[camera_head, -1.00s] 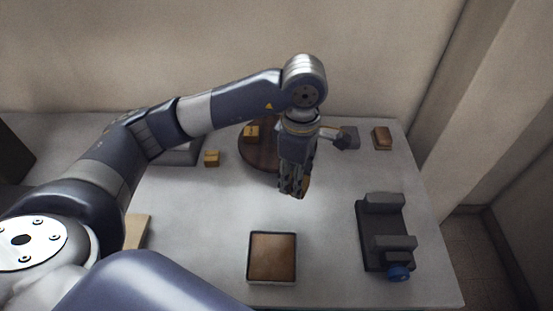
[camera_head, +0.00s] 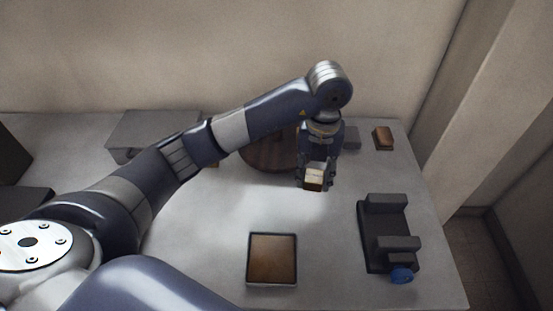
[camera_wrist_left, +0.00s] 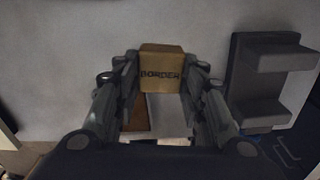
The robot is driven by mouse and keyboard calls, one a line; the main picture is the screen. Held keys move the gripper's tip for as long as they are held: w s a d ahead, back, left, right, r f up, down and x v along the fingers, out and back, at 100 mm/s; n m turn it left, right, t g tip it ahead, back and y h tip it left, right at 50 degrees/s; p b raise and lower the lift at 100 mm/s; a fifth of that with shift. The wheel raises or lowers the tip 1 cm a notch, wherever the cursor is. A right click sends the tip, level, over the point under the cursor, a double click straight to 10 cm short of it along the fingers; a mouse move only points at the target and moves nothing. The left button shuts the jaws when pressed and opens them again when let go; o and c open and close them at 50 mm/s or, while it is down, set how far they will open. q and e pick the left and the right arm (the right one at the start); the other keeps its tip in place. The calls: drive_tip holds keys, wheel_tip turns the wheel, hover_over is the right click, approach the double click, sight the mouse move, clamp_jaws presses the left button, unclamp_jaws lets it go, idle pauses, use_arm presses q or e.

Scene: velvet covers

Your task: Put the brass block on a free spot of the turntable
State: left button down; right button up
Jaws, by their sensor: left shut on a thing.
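My left gripper (camera_head: 316,177) is shut on a brass-coloured block (camera_head: 314,181) and holds it at the front right of the turntable, apart from it in the picture. In the left wrist view the block (camera_wrist_left: 161,72) sits between the fingertips (camera_wrist_left: 160,80) and its face reads "BORDER". The turntable (camera_head: 262,158) is a round dark-brown wooden disc at the back middle of the table. My left arm and gripper hide part of its top, so I cannot tell all that stands on it. My right gripper is not in view.
A square tray with brown inside (camera_head: 272,234) lies at the front. A dark fixture with a blue knob (camera_head: 386,217) stands at the right. A brown block (camera_head: 383,138) and a grey block (camera_head: 351,138) are at the back right. A grey box (camera_head: 140,128) is at the back left.

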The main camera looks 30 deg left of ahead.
use_arm(q)
drive_tip(key=shift+w+f+n, duration=0.1)
drive_tip(key=shift+w+n, duration=0.05)
drive_tip(key=shift+n, duration=0.55)
drive_tip(key=shift+w+a, duration=0.2)
drive_tip(key=shift+a, duration=0.05)
drive_tip(key=w+a+p, duration=0.1)
drive_tip(key=w+a, duration=0.1)
drive_tip(key=a, duration=0.2)
drive_tip(key=w+a+f+p, duration=0.1)
drive_tip(key=w+a, duration=0.2)
drive_tip(key=a, duration=0.2)
drive_tip(key=w+a+p, duration=0.1)
drive_tip(key=w+a, duration=0.1)
drive_tip(key=a, duration=0.2)
drive_tip(key=shift+w+a+f, duration=0.15)
drive_tip(key=shift+a+f, duration=0.05)
drive_tip(key=shift+a, duration=0.15)
wheel_tip(320, 180, down, 3)
drive_tip(key=shift+d+r+p, duration=0.15)
drive_tip(key=shift+p, duration=0.35)
drive_tip(key=shift+f, duration=0.4)
drive_tip(key=shift+f, duration=0.1)
